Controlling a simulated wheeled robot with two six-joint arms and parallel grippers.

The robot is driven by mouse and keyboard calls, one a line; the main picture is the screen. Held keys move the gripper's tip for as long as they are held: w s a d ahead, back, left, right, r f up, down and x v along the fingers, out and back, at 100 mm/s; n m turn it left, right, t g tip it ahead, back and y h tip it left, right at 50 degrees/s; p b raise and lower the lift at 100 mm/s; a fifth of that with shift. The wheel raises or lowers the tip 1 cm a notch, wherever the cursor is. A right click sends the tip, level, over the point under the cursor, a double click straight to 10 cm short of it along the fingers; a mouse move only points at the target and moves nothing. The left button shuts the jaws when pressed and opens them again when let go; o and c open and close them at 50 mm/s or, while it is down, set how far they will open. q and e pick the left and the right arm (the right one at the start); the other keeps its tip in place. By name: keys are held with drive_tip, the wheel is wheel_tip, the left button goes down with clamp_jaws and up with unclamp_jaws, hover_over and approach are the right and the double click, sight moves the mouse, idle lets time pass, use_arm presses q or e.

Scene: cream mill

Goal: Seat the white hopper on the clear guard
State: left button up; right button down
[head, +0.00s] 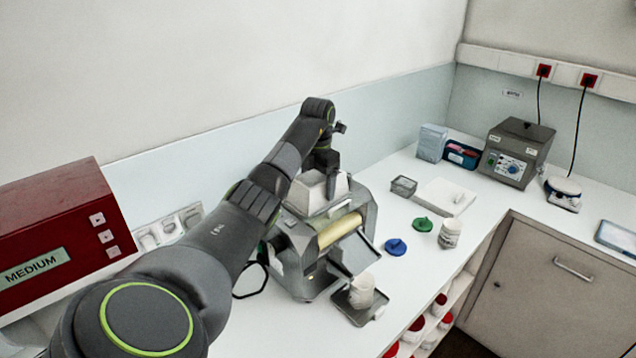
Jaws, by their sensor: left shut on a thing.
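The white hopper (312,193) is an open, box-like funnel at the top of the grey mill (300,272). My left gripper (331,176) comes down from above and is shut on the hopper at its rear side; the fingertips are small and partly hidden. The clear guard (341,209) shows only as a greyish strip just below the hopper, above the mill's cream roller (340,231). The hopper looks close to upright over it. I cannot tell whether the two touch or a small gap is left. My right gripper is not in view.
A white jar (361,289) stands on a tray (354,312) before the mill. Blue (396,247) and green (422,224) lids and another jar (449,234) lie to the right. A red box (60,235) stands at left. The counter's front right is clear.

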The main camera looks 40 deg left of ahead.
use_arm(q)
drive_tip(key=shift+f, duration=0.2)
idle(0.4)
drive_tip(key=o, duration=1.1)
